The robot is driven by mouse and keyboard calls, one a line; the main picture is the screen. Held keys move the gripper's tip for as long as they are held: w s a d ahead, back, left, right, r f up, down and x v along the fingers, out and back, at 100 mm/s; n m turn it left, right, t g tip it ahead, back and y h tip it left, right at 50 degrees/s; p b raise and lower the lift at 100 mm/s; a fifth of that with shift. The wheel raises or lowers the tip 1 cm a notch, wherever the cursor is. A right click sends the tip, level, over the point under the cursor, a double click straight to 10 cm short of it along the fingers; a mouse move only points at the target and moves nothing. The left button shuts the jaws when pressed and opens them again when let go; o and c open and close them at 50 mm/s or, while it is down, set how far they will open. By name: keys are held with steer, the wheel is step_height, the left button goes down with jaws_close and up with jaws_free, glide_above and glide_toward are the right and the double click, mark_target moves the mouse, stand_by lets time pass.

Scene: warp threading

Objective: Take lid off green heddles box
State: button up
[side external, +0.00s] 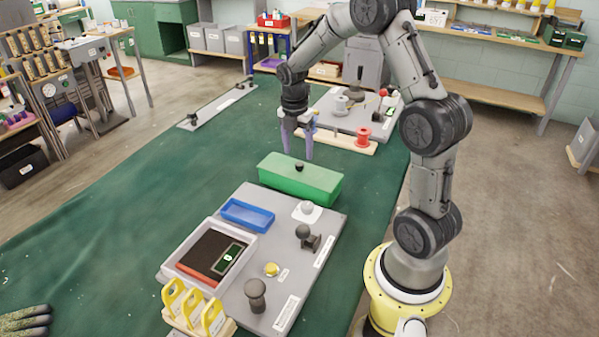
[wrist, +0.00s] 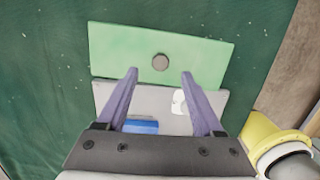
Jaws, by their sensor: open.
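The green heddles box (side external: 312,190) stands on the green table cover, with its green lid (side external: 283,172) on and a small dark round knob (side external: 299,167) on top. In the wrist view the lid (wrist: 205,52) lies across the upper middle, and its knob (wrist: 160,62) is near the centre. My gripper (side external: 297,157) hangs pointing down above the box, near the knob. In the wrist view my gripper (wrist: 160,72) is open, with one purple finger on each side and the knob just beyond the line between the tips. Nothing is between the fingers.
A grey board (side external: 240,300) in front of the box carries a blue tray (side external: 247,213), a framed dark tray and several knobs.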

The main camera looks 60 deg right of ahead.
mark_target(299, 163)
steer(key=f, duration=0.4)
steer(key=shift+d+f, duration=0.4)
jaws_close()
